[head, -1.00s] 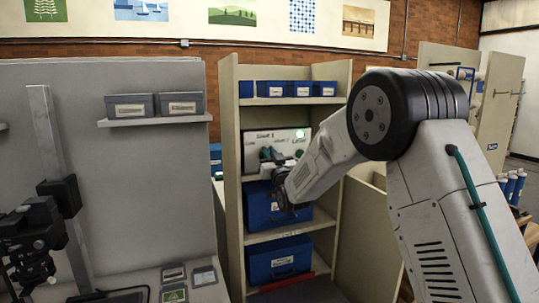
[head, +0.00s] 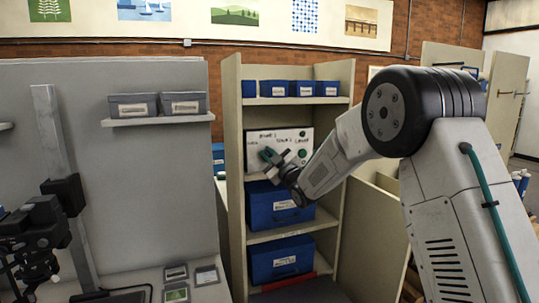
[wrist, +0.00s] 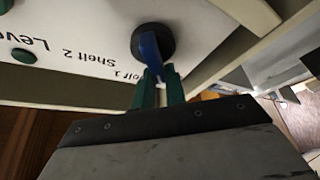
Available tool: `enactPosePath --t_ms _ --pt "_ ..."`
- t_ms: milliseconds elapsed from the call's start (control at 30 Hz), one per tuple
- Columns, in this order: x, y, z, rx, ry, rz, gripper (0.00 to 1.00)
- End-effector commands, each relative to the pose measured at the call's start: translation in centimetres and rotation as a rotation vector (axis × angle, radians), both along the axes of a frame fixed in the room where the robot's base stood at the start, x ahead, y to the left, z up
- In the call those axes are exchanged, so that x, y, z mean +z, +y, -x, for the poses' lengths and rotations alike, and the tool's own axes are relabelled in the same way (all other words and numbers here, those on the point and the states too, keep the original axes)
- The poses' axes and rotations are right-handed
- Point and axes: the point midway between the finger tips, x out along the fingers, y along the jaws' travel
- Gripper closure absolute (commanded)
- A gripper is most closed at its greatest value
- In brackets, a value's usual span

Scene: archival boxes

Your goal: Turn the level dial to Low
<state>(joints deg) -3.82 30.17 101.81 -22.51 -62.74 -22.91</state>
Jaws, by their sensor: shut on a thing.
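A white control panel (head: 290,139) with printed labels stands on the middle shelf in the head view. My gripper (head: 267,155) is at its left part and hides what lies behind it. In the wrist view the panel (wrist: 85,28) shows upside down. A round dark dial with a blue pointer (wrist: 150,46) is on it, beside a label that seems to read "Shelf 1". The green fingers of my gripper (wrist: 158,84) are closed around the pointer's end. A "Level" label is partly cut off at the left. I cannot tell which setting the pointer marks.
A green round part (wrist: 22,56) sits on the panel away from my fingers. Blue boxes stand on the shelf above (head: 302,89), below the panel (head: 275,212) and on the bottom shelf (head: 282,259). The shelf's side walls (head: 234,170) flank the panel.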

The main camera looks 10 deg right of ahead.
Motion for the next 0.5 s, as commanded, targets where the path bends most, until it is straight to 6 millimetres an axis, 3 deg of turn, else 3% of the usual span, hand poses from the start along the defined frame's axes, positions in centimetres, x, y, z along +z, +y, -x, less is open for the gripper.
enactPosePath --t_ms 33,500 --pt "-0.8 -0.14 0.0 -0.003 0.009 0.034 1.0" --pt "-1.1 0.08 0.04 -0.003 -0.022 0.212 1.0"
